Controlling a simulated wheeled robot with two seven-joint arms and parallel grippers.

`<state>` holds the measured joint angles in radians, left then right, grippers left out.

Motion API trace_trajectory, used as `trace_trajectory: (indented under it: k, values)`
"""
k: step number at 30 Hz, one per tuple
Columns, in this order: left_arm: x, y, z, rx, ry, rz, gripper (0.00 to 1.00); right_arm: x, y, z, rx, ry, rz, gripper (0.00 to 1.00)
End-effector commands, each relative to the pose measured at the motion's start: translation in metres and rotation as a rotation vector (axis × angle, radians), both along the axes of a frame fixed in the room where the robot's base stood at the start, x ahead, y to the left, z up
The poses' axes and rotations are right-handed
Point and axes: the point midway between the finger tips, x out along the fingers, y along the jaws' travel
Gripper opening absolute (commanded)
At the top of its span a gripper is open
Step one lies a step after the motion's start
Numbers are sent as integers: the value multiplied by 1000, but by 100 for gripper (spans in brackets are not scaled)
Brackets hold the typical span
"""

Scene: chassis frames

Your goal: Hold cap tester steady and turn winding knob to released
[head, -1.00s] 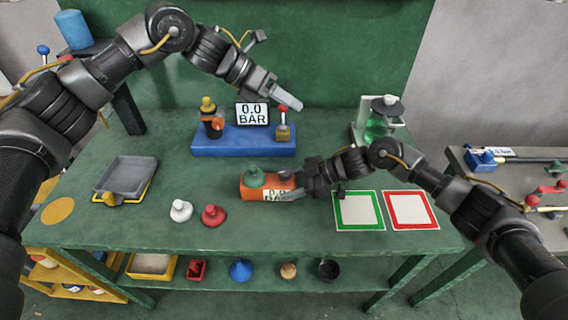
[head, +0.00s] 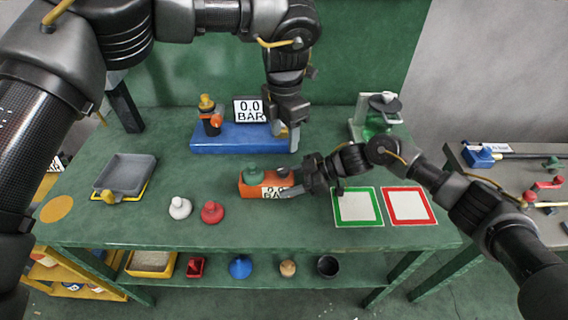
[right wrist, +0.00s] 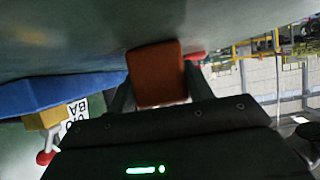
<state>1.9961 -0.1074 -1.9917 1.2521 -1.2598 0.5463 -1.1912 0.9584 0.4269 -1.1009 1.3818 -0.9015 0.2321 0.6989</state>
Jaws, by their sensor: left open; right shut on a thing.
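The orange block (head: 250,190), apparently the cap tester, lies on the green bench with a green knob (head: 252,174) on top and a small display on its front. My right gripper (head: 285,187) is shut on its right end; the right wrist view shows the orange block (right wrist: 156,72) between the fingers. My left gripper (head: 287,138) is open and points down at the right end of the blue station (head: 235,145). It hides the red-tipped lever there. The station's display (head: 249,110) reads 0.0 BAR. I cannot tell which part is the winding knob.
A white cap (head: 180,208) and a red cap (head: 212,212) stand left of the orange block. A grey tray (head: 125,172) is at the left. Green-framed (head: 358,207) and red-framed (head: 409,206) squares lie at the right. A green-filled apparatus (head: 376,118) stands at the back right.

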Motion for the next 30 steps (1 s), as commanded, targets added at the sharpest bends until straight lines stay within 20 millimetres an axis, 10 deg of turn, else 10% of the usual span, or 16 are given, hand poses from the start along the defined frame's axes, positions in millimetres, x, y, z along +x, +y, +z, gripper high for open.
trace_trajectory:
  k: [15, 30]
  values:
    - [-1, 0, -93, -2, 2, -1, 52, 1, 1, 2, 3, -2, 1, 38]
    - [0, 0, -107, -2, 1, 0, 51, 1, 1, 1, 3, -2, 0, 38]
